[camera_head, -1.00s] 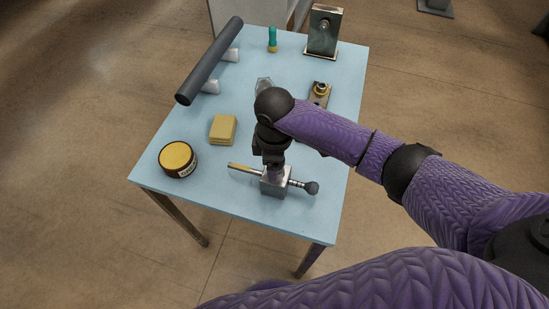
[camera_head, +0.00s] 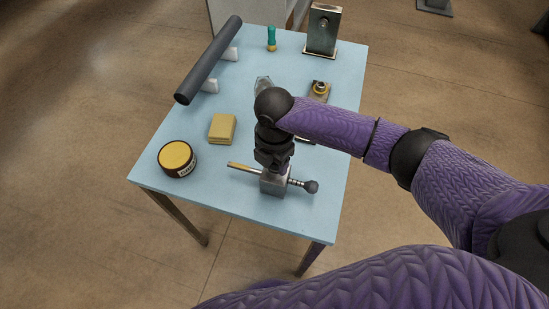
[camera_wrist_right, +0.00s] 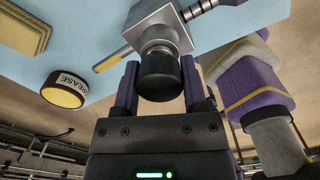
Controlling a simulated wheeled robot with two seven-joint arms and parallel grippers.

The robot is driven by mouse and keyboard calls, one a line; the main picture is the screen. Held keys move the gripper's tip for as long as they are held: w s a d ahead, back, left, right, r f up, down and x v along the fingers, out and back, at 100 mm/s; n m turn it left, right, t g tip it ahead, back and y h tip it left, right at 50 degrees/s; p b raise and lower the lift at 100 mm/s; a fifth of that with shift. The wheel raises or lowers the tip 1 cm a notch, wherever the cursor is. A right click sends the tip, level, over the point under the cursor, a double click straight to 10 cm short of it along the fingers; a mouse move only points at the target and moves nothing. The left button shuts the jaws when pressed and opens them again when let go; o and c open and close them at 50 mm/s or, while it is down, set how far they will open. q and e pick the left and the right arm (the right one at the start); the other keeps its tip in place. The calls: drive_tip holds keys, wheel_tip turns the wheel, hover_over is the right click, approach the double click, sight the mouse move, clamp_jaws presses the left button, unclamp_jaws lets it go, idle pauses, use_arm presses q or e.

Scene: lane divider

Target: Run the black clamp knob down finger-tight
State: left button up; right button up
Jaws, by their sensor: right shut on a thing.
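The black clamp knob (camera_wrist_right: 159,78) sits on a silver collar on the grey metal clamp block in the right wrist view. My right gripper (camera_wrist_right: 159,68) is shut on the knob, one finger on each side. In the head view my right gripper (camera_head: 272,163) points down onto the top of the block (camera_head: 274,183) and hides the knob. A brass-coloured rod (camera_head: 243,167) sticks out of the block to the left. A threaded rod with a dark ball end (camera_head: 311,187) sticks out to the right. My left gripper is not in view.
A grease tin (camera_head: 177,158) and yellow pads (camera_head: 222,128) lie left on the blue table (camera_head: 215,185). Behind are a dark tube (camera_head: 209,60) on light supports, a green-handled tool (camera_head: 271,38) and an upright metal plate (camera_head: 323,30). A small fitting (camera_head: 319,88) stands behind my arm.

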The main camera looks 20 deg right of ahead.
drive_tip(key=m, duration=0.6)
drive_tip(key=shift+a+m, duration=0.1)
drive_tip(key=shift+m, duration=0.2)
drive_tip(key=m, duration=0.4)
drive_tip(key=shift+w, duration=0.1)
drive_tip(key=o, duration=0.7)
